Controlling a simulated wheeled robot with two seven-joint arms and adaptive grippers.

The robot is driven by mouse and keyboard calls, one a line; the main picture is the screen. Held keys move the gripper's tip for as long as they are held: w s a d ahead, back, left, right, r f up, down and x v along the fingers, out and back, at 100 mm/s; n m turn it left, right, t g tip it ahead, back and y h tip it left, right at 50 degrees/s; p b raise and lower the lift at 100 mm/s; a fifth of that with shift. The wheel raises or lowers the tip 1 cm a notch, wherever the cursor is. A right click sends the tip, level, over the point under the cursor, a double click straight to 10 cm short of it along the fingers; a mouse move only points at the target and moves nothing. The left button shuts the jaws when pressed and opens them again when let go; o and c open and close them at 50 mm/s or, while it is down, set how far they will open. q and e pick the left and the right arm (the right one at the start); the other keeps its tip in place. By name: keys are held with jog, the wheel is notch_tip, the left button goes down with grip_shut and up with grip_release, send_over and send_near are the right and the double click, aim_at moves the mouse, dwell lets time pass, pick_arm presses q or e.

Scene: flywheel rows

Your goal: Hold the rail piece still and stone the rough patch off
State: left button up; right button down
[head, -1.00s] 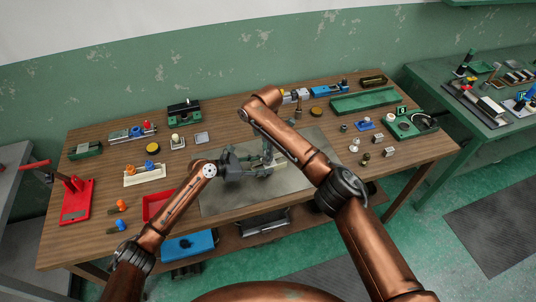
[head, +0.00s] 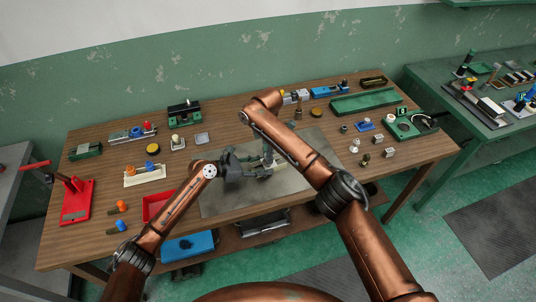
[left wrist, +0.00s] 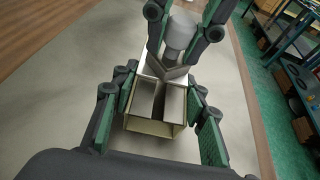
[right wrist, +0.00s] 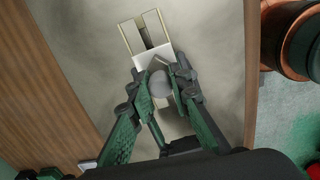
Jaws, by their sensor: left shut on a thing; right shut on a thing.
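The rail piece (left wrist: 155,126) is a pale, box-like bar with a slot along its top. It lies on the grey mat (head: 215,205) and also shows in the right wrist view (right wrist: 146,32). My left gripper (left wrist: 162,92) is shut on its sides. My right gripper (right wrist: 163,75) is shut on the round grey knob of the stone (right wrist: 161,84). The stone's flat pale plate rests on or just over the rail's top, in line with it; contact cannot be told. The rough patch is not visible. In the head view, the left gripper (head: 236,166) and right gripper (head: 267,160) are close together.
A red tray (head: 155,207) is left of the mat. A long green tray (head: 364,100) and several small parts stand to the right. The mat's front is clear.

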jog(key=shift+w, duration=0.75)
jog(key=shift+s+f, duration=0.15)
jog(key=shift+s, duration=0.65)
jog(key=shift+w+r, duration=0.2)
jog(key=shift+w, duration=0.2)
jog(key=shift+a+f, duration=0.1)
jog(key=shift+a, duration=0.3)
jog(key=shift+d+f, duration=0.1)
jog(key=shift+d, duration=0.7)
jog(key=shift+a+r, duration=0.2)
jog(key=shift+a, duration=0.2)
jog(key=shift+r, duration=0.1)
